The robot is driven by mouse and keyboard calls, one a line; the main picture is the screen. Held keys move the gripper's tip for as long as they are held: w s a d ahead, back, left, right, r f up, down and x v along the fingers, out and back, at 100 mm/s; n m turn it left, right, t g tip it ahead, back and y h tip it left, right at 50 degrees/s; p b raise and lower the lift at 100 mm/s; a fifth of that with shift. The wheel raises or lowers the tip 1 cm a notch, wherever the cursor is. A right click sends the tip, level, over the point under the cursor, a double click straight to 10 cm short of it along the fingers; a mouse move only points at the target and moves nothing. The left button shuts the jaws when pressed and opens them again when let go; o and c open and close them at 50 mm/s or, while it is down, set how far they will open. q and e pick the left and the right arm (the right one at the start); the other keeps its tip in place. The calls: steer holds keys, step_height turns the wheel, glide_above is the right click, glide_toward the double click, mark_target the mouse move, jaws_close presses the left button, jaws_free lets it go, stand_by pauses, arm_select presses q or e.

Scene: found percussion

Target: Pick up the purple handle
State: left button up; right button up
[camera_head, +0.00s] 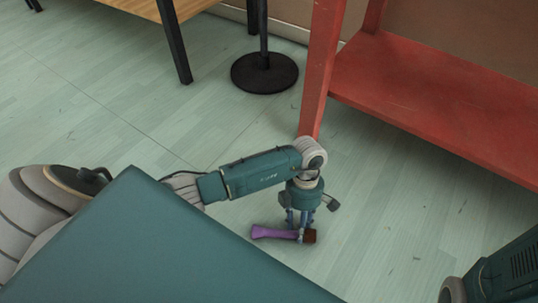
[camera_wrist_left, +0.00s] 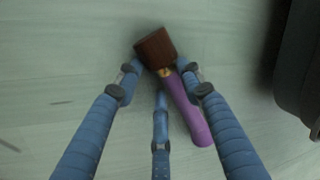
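The purple handle (camera_head: 272,232) lies on the floor with a dark brown block-shaped head (camera_head: 310,236) at its right end. In the left wrist view the purple handle (camera_wrist_left: 187,108) slants down to the right from the brown head (camera_wrist_left: 156,47). My left gripper (camera_head: 301,234) points down over the thing, close to where head and handle meet. In the wrist view its blue fingers (camera_wrist_left: 160,76) stand apart, with the head end between and just beyond their tips. The right finger overlaps part of the handle; contact is unclear. My right gripper is not in view.
A red wooden shelf (camera_head: 440,95) stands at the right, its leg (camera_head: 318,75) just behind my left arm. A round black stand base (camera_head: 264,73) and a wooden table with black legs (camera_head: 175,42) are at the back. The floor around the handle is clear.

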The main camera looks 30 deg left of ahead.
arm_select(q)
steer(key=shift+f, duration=0.15)
steer(key=c, duration=0.8)
steer(key=shift+c, duration=0.2)
